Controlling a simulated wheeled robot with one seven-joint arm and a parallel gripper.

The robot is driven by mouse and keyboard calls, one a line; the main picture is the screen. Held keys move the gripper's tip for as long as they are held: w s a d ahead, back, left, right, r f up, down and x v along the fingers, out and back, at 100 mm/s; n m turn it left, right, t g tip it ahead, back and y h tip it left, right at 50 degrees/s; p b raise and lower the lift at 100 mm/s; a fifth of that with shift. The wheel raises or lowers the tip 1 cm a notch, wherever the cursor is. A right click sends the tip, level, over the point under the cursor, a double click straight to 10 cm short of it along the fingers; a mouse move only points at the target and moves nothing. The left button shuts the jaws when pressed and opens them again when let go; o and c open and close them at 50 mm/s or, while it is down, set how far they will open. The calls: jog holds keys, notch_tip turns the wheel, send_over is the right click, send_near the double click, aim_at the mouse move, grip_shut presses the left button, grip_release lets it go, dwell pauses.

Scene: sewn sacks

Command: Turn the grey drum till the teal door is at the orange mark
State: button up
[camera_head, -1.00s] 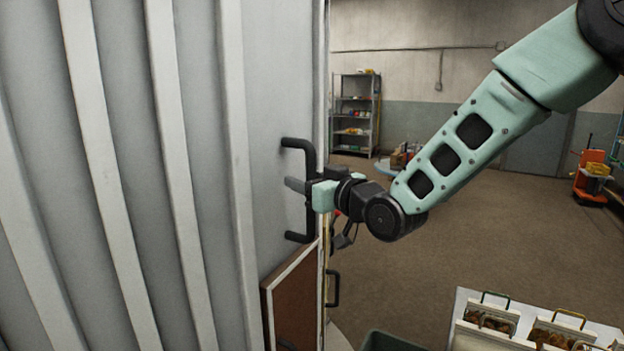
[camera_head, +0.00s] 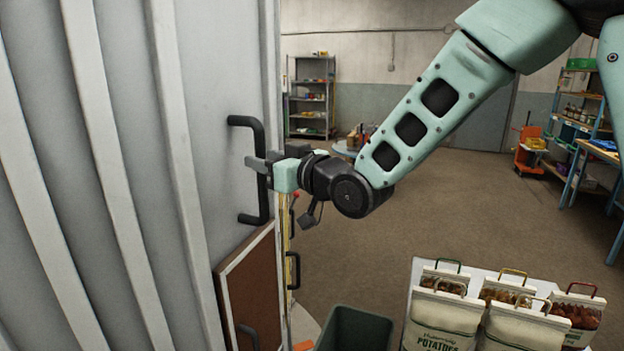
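The grey drum (camera_head: 90,200) fills the left side of the head view, its ribbed wall close to me. A black bar handle (camera_head: 262,135) stands upright near its right edge. My gripper (camera_head: 258,166) is at the middle of this handle, its fingers appearing closed around the bar. A brown door (camera_head: 252,290) with a dark handle is on the drum below. No teal door shows in view. A small orange patch (camera_head: 303,346), perhaps the mark, shows on the floor-level rim at the drum's foot, mostly cut off by the frame.
A dark green bin (camera_head: 355,325) stands close to the drum's right foot. A white table (camera_head: 412,275) with several filled sacks is at the lower right. Shelves (camera_head: 312,95) and an orange cart (camera_head: 530,150) stand farther back. Open brown floor (camera_head: 430,215) lies between.

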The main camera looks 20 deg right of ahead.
jog(key=b+v, duration=0.5)
jog(key=v, duration=0.9)
jog(key=shift+s, duration=0.2)
jog(key=shift+d+f, duration=0.1)
jog(key=s+a+f+g+h+b, duration=0.1)
jog(key=s+f+g+h, duration=0.2)
jog(key=f, duration=0.5)
jog(key=s+a+f+g+h+b, duration=0.1)
jog(key=s+a+f+g+h, duration=0.15)
jog(key=f, duration=0.55)
jog(key=s+f+g+h, duration=0.1)
jog(key=s+f+g, duration=0.1)
jog(key=s, duration=0.4)
jog(key=s+f+g+h, duration=0.1)
jog(key=s+f+g, duration=0.2)
jog(key=s, duration=0.3)
jog(key=s+f+n+g+h, duration=0.1)
jog(key=s+f+g, duration=0.2)
jog(key=s, duration=0.3)
jog(key=shift+d+g+h+b, duration=0.35)
jog(key=shift+g+b, duration=0.1)
jog(key=shift+g, duration=0.3)
jog(key=shift+s+f, duration=0.1)
